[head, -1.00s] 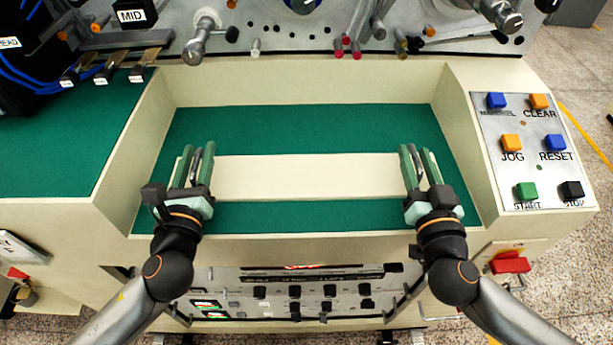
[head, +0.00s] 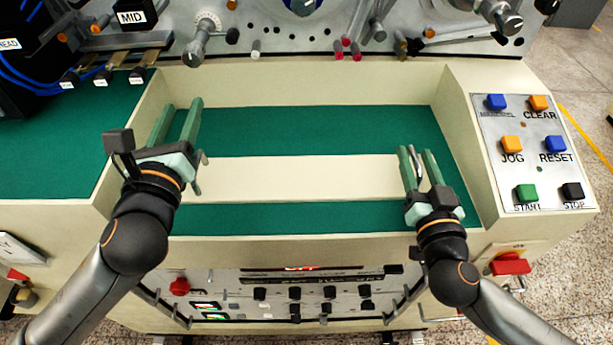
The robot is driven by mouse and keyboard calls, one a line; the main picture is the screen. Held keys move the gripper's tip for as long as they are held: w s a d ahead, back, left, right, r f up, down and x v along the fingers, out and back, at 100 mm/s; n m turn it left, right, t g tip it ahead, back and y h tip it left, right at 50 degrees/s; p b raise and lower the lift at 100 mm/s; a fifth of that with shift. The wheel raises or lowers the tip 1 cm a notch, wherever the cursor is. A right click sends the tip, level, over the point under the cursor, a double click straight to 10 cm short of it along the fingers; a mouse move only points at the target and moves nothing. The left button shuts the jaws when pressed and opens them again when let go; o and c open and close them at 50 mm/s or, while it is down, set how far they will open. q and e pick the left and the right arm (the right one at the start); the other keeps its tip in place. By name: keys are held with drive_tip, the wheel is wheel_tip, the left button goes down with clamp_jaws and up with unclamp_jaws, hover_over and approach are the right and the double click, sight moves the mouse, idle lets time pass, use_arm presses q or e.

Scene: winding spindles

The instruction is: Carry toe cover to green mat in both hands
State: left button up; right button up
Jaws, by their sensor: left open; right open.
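The toe cover (head: 300,178) is a long cream panel. It lies flat across the green mat (head: 300,130) in the machine's recess, with green showing behind and in front of it. A small metal handle (head: 200,172) shows at its left end. My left gripper (head: 180,112) is open and empty, above the left end of the recess and apart from that handle. My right gripper (head: 416,155) is open at the panel's right end, its fingers on either side of the metal handle there; I cannot tell whether they touch it.
A button panel (head: 533,150) stands right of the recess. Another green surface (head: 60,140) lies to the left, with a black box (head: 45,60) behind it. Spindles and knobs (head: 350,45) line the back plate. Cream walls bound the recess.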

use_arm(q)
drive_tip(key=shift+r, duration=0.15)
use_arm(e)
wheel_tip(320, 180, up, 10)
idle(0.3)
idle(0.4)
